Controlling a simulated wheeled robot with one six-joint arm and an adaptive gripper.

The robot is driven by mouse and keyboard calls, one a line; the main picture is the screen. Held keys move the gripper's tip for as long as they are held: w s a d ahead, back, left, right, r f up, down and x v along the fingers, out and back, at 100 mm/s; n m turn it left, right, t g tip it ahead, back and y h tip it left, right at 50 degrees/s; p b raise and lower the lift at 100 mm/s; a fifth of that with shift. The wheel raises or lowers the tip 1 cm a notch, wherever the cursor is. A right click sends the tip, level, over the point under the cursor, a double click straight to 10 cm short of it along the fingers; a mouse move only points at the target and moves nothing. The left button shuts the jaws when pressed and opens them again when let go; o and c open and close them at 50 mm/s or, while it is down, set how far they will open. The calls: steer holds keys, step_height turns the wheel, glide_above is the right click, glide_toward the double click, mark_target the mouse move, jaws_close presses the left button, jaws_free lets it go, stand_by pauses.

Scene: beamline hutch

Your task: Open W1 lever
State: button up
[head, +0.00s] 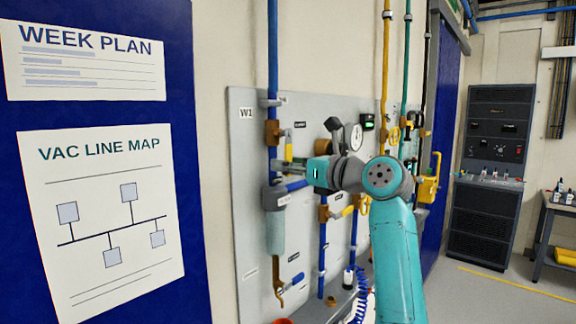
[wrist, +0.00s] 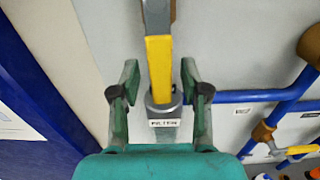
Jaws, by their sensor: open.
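A plate marked W1 (head: 246,113) is at the upper left of the grey wall panel in the head view. Beside it, a brown valve body (head: 272,133) sits on a vertical blue pipe, with a yellow lever (head: 288,146) at its right. In the wrist view, a yellow lever (wrist: 159,68) runs up and down between the fingers of my gripper (wrist: 158,82). The fingers are open, one on each side, with gaps to the lever. A grey fitting and a small label (wrist: 164,123) lie below it. In the head view, my wrist hides part of the panel around the valve.
The grey panel (head: 245,200) carries other valves, including a blue-handled one (head: 295,280) lower down and a yellow-handled one (head: 343,212) near my arm. A blue board with posters (head: 100,210) stands close at left. Dark racks stand far right beyond open floor.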

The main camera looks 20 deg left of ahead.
steer(key=v, duration=1.1)
steer(key=shift+s+d, duration=0.2)
steer(key=shift+d, duration=0.15)
steer(key=shift+f, duration=0.1)
